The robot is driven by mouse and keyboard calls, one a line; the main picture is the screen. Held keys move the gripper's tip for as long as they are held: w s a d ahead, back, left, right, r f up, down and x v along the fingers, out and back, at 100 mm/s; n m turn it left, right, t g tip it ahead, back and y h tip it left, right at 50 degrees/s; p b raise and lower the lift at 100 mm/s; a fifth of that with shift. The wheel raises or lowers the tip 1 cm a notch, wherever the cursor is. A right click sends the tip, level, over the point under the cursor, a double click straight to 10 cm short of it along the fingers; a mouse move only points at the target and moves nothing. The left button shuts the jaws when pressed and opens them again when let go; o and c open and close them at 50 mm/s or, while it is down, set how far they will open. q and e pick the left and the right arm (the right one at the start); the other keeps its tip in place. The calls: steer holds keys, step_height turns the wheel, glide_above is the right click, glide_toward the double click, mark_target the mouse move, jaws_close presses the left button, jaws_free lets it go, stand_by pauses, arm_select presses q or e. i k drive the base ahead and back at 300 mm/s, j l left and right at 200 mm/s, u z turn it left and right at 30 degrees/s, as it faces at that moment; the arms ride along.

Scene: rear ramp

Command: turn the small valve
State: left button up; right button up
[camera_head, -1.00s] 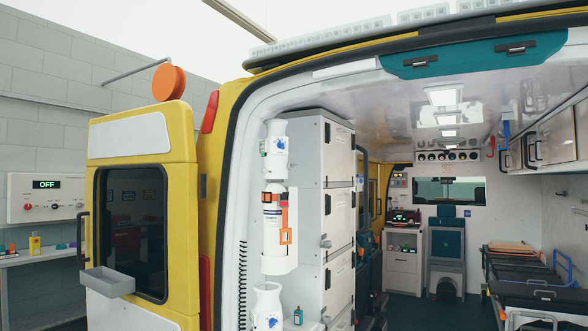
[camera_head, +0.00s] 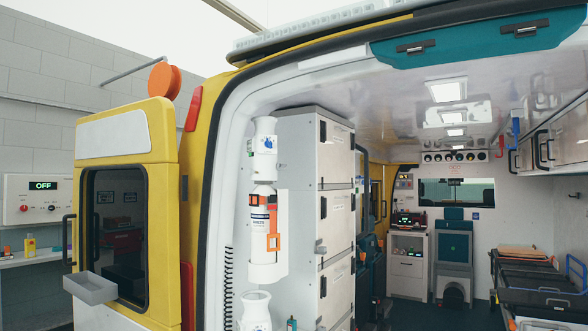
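I cannot pick out a small valve for certain. A white cylinder (camera_head: 258,222) with an orange fitting (camera_head: 274,243) stands upright in a white holder on the inner left wall of the ambulance. A small grey knob or latch (camera_head: 320,249) sits on the edge of the grey cabinet (camera_head: 335,200) to its right. Neither of my grippers is in view.
The yellow rear door (camera_head: 163,205) stands open on the left, with a grey tray (camera_head: 90,287) on it. A white wall panel (camera_head: 36,199) reads OFF. A stretcher (camera_head: 530,280) stands inside at right. Floor shows between cabinet and stretcher.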

mark_target(279, 167)
steer(key=i+l, duration=0.3)
steer(key=i+l+u, duration=0.1)
steer(key=i+l, duration=0.2)
steer(key=l, duration=0.2)
steer(key=i+l, duration=0.25)
steer(key=l, duration=0.15)
steer(key=i+l, duration=0.3)
steer(key=l, duration=0.15)
steer(key=i+l+u, duration=0.1)
steer(key=i+l, duration=0.45)
steer(key=l, duration=0.3)
